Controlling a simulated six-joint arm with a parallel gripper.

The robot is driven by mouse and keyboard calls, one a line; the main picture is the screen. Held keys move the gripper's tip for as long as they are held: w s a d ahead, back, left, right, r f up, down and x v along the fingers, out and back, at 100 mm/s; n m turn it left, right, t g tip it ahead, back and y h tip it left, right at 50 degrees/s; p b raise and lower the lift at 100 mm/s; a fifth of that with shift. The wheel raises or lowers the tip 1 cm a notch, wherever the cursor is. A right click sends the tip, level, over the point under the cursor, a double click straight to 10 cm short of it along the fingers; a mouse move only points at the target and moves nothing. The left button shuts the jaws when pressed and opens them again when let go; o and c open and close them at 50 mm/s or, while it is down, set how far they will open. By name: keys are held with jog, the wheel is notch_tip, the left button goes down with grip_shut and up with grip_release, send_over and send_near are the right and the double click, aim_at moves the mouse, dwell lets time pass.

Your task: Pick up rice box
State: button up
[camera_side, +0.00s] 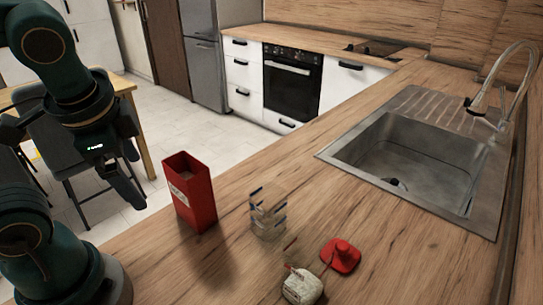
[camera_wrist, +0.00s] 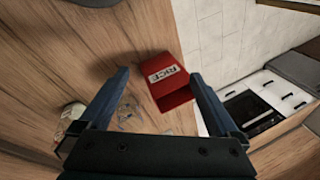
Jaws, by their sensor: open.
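The rice box (camera_side: 193,200) is a tall red open-topped box with a white label. It stands upright on the wooden counter, left of centre in the side view. In the wrist view the rice box (camera_wrist: 161,76) shows its label reading RICE and lies beyond and between the fingers.
A clear glass container (camera_side: 268,214) with blue marks stands right of the box. A red lid (camera_side: 341,256) and a whitish jar (camera_side: 302,287) lie nearer the front. A steel sink (camera_side: 415,155) is at the right. The counter's left edge runs close to the box.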

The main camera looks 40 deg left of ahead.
aim_at(191, 169)
jog(key=w+a+m+g+y, duration=0.1)
jog(key=w+m+y, duration=0.1)
jog(key=m+y, duration=0.1)
jog(key=w+a+f+m+g+y, duration=0.1)
jog(key=w+m+y, duration=0.2)
jog(key=m, duration=0.1)
jog(key=w+m+g+y, duration=0.1)
jog(key=w+m+y, duration=0.2)
jog(key=shift+w+a+f, duration=0.15)
jog(key=shift+a+f, duration=0.05)
jog(key=shift+a, duration=0.2)
jog(key=d+f+m, duration=0.1)
jog(key=w+d+f+m+y, duration=0.1)
jog(key=f, duration=0.1)
jog(key=shift+w+y, duration=0.2)
jog(key=shift+y, duration=0.1)
jog(key=shift+d+f+m, duration=0.15)
jog(key=shift+f+m, duration=0.1)
jog(key=shift+m, duration=0.15)
jog(key=shift+s+f, duration=0.1)
jog(key=shift+f, duration=0.05)
jog(key=shift+x, duration=2.45)
grip_shut()
